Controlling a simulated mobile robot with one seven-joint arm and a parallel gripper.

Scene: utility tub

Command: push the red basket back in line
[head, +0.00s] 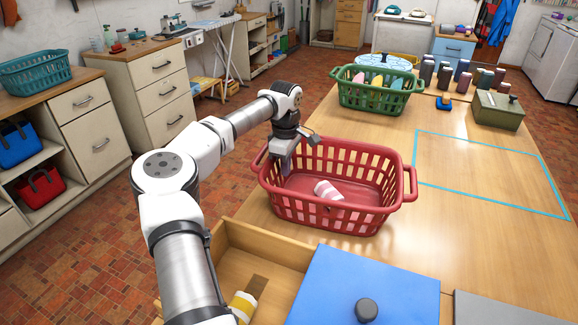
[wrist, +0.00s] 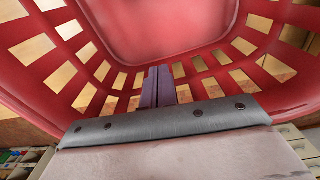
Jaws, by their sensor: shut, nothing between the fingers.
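The red basket (head: 340,215) stands upright on the wooden table, left of the blue taped rectangle (head: 490,175). A white and pink striped roll (head: 328,190) lies inside it. My gripper (head: 285,172) is at the basket's far left end, by the rim and handle. In the wrist view its two fingers (wrist: 158,88) are together with nothing between them, and the red basket's slatted wall (wrist: 95,70) and floor fill the picture. I cannot tell whether the fingertips touch the basket.
A green basket (head: 375,92) with colored items stands farther back. Several dark canisters (head: 445,75) and a green box (head: 498,110) are at the back right. An open wooden box (head: 250,245) and a blue lid (head: 365,285) lie in front. The taped rectangle's inside is clear.

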